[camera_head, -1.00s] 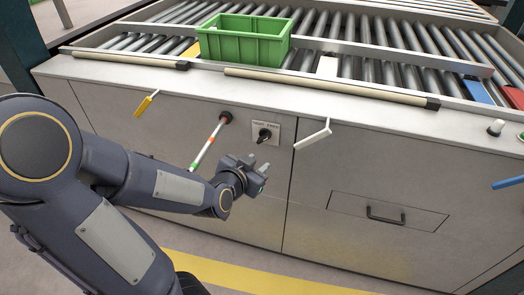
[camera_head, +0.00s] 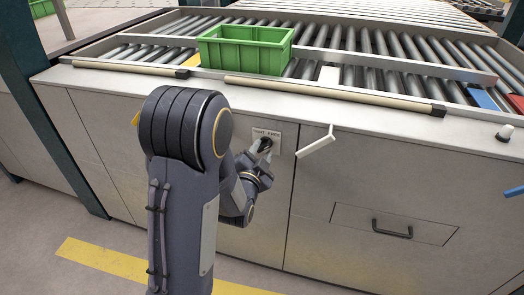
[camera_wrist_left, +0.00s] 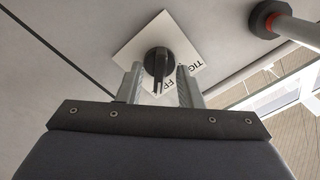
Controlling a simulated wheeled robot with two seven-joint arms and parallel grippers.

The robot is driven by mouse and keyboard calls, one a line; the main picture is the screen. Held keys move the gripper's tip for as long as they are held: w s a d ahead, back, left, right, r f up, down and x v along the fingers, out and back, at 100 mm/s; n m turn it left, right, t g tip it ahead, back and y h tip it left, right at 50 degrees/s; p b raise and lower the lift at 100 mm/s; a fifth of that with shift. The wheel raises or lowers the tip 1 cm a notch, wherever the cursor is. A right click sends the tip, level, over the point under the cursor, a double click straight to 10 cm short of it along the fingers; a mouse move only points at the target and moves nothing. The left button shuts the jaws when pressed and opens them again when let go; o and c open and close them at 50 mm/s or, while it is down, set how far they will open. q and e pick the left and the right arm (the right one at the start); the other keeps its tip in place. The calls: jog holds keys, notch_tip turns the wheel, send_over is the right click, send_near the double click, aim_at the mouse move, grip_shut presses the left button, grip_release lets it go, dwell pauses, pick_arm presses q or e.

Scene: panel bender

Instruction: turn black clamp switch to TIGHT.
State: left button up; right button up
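The black clamp switch (camera_head: 266,144) sits on a small white plate (camera_head: 287,139) on the machine's grey front panel. In the left wrist view the switch (camera_wrist_left: 158,62) is a round knob with a narrow bar, and the lettering on its plate (camera_wrist_left: 138,38) is partly covered. My left gripper (camera_head: 263,158) is at the switch. In the left wrist view the two fingers of my left gripper (camera_wrist_left: 159,84) are apart, one on each side of the bar, with gaps showing. I cannot tell whether either finger touches it. My right gripper is not in view.
A white lever (camera_head: 316,145) sticks out right of the switch plate. A rod with a red ring (camera_wrist_left: 272,20) stands out from the panel nearby. A green crate (camera_head: 245,58) rests on the rollers above. A drawer handle (camera_head: 392,230) is lower right.

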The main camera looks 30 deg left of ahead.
pick_arm(q)
jog(key=shift+w+a, duration=0.1)
jog(key=shift+w, duration=0.2)
grip_shut()
